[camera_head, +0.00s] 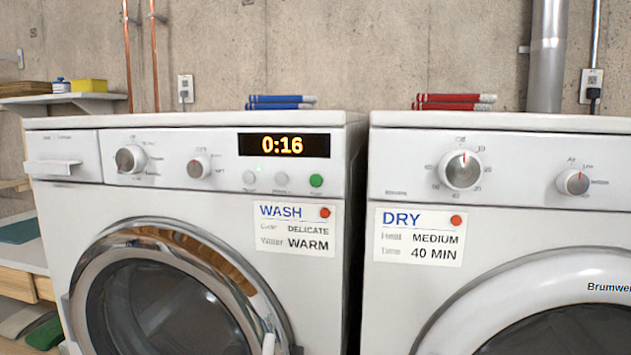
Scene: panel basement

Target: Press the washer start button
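The washer (190,230) is the white front-loader on the left, with a chrome-ringed round door. Its panel has two knobs, a black display (284,145) reading 0:16 in orange, and three small round buttons. The rightmost button is green (316,180); the other two are pale (249,177) (281,179). I take the green one to be the start button, but its label is too small to read. A WASH card (294,229) below the panel says DELICATE and WARM. My gripper is not in view.
The dryer (500,215) stands to the right across a narrow dark gap, with a DRY card (419,236) saying MEDIUM and 40 MIN. A shelf (100,103) is at the left wall.

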